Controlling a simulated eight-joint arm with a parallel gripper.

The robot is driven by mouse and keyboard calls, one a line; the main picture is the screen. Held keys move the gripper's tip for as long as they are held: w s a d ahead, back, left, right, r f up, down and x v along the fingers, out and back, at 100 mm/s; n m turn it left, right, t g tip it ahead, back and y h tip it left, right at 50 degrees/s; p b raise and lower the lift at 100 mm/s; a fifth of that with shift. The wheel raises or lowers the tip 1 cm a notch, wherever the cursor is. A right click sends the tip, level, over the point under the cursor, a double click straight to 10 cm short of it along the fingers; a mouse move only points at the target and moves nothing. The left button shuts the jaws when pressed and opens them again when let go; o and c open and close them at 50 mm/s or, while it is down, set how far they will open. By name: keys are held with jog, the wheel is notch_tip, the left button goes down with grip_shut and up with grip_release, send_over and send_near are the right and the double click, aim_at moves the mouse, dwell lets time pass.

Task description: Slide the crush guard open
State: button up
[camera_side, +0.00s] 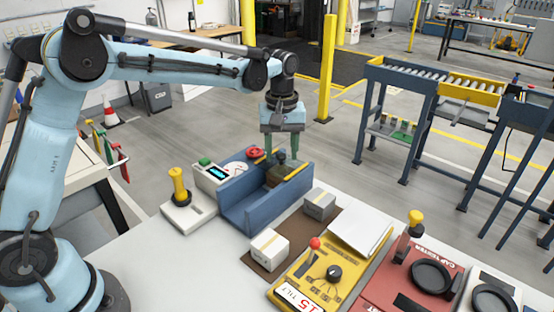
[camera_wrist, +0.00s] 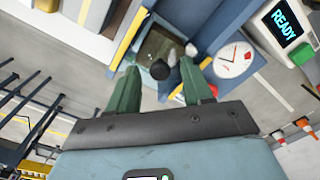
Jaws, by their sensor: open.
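The crush guard appears to be the brownish, see-through panel (camera_side: 279,176) between yellow edges at the far end of a blue trough (camera_side: 250,215). It also shows in the wrist view (camera_wrist: 158,46), with a dark round knob (camera_wrist: 160,70) at its near edge. My gripper (camera_side: 283,156) is above this end of the trough, pointing down. Its two green fingers (camera_wrist: 160,80) are apart, and the knob shows between their tips in the wrist view. I cannot tell whether either finger touches it. The fingers partly hide the knob in the side view.
Beside the trough are a box with a lit display (camera_side: 215,173), reading READY in the wrist view, a round dial (camera_wrist: 233,58) and a yellow-handled lever (camera_side: 179,186). Yellow and red control panels (camera_side: 312,282) stand at front right.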

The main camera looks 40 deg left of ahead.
grip_shut()
jog(key=s, duration=1)
jog(key=shift+s, duration=0.4)
grip_release()
jog(key=shift+w+r, duration=0.1)
